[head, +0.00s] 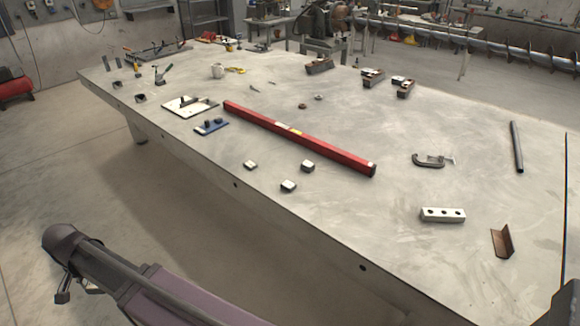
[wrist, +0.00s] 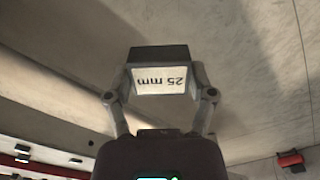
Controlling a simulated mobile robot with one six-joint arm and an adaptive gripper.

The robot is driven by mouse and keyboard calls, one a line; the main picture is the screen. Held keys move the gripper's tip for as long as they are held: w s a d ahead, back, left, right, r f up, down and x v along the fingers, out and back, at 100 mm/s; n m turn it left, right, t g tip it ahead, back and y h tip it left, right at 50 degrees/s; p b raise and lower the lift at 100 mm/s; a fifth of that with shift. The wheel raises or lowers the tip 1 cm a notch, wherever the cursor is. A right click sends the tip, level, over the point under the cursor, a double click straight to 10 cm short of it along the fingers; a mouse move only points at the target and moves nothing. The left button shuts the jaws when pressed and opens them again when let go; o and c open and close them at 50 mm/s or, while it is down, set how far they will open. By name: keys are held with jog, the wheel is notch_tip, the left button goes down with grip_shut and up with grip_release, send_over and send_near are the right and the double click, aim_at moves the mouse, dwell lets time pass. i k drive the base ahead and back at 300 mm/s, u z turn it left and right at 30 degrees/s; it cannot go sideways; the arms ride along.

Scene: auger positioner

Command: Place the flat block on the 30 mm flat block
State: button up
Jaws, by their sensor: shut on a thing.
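My gripper (wrist: 161,88) is shut on a flat block (wrist: 160,58) in the wrist view. The block has dark sides and a pale face that reads "25 mm" upside down. One finger presses on each side of it. In the head view, three small blocks with pale tops stand near the front edge of the table: a left one (head: 250,165), a front one (head: 288,187) and a right one (head: 308,166). Their markings are too small to read, so I cannot tell which is the 30 mm one. The held block is apart from them, off the table.
The large grey table (head: 400,215) carries a long red beam (head: 300,140) behind the small blocks. A blue plate (head: 211,126) lies left of them. A clamp (head: 432,160), a white block with holes (head: 442,214) and an angle piece (head: 502,241) lie right. Clear tabletop surrounds the small blocks.

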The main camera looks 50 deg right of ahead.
aim_at(308, 164)
jog(key=u, duration=0.1)
jog(key=k, duration=0.95)
jog(key=z, duration=1.6)
jog(key=i, duration=0.9)
jog(key=u, duration=0.05)
